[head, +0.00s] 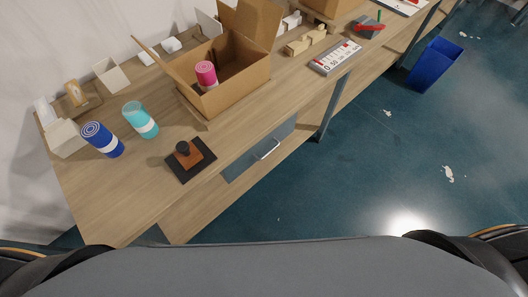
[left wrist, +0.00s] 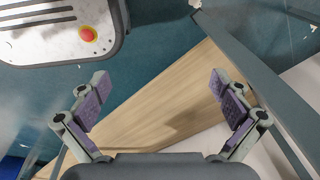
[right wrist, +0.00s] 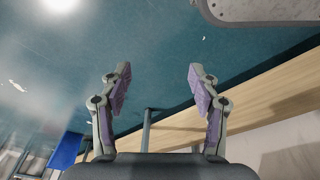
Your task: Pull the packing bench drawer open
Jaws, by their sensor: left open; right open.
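The packing bench (head: 110,205) runs diagonally across the head view. Its grey-blue drawer (head: 245,160) sits under the front edge of the top, with a pale bar handle (head: 267,150) on its front. The drawer looks shut. My left gripper (left wrist: 160,95) is open and empty in the left wrist view, with part of a wooden board (left wrist: 165,95) beyond its fingers. My right gripper (right wrist: 158,85) is open and empty in the right wrist view, over teal floor. Neither gripper shows in the head view, and neither touches the drawer. The handle is not clearly seen in the wrist views.
On the bench stand an open cardboard box (head: 228,90) with a pink roll (head: 206,75), a blue roll (head: 102,139), a turquoise roll (head: 140,119) and a stamp on a dark pad (head: 191,160). A blue bin (head: 434,66) stands on the floor. Floor before the bench is clear.

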